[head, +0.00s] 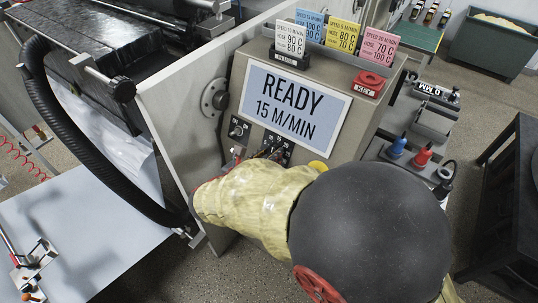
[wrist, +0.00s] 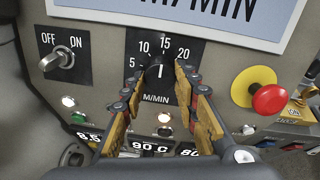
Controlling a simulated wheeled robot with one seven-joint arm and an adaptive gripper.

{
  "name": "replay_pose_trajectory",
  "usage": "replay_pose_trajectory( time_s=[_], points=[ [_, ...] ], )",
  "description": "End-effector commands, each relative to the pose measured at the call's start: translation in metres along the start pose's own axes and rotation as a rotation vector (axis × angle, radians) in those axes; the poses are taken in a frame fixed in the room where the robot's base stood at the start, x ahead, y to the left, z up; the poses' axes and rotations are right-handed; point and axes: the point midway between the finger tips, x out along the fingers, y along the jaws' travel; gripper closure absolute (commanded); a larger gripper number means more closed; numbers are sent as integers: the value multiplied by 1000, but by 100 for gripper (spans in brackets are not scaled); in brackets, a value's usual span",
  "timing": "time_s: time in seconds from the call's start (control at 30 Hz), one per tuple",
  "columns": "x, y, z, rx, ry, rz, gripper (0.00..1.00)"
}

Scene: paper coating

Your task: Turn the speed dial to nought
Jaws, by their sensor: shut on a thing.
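The speed dial (wrist: 160,72) is a black knob on a black plate marked 5, 10, 15, 20 and M/MIN. Its white line points up, close to the 15. My gripper (wrist: 161,80) has its two tan-lined fingers on either side of the knob and is shut on it. The nought mark cannot be made out in the wrist view. In the head view my yellow-sleeved arm covers much of the lower panel. The display (head: 293,104) there reads READY, 15 M/MIN.
An OFF/ON toggle switch (wrist: 63,57) is left of the dial. A red emergency button (wrist: 270,98) on a yellow base is to the right. Lit indicators and number readouts lie below. Coloured cards (head: 343,37) stand on top of the cabinet.

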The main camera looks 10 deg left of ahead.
Motion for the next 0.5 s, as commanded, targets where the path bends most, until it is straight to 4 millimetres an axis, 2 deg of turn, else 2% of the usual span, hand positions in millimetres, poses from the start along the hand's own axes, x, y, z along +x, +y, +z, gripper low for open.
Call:
replay_pose_trajectory(
  time_s=[0.27,0.5],
  points=[
    [-1,0,1,-26,2,1,95],
    [-2,-2,4,-133,8,4,95]
  ],
)
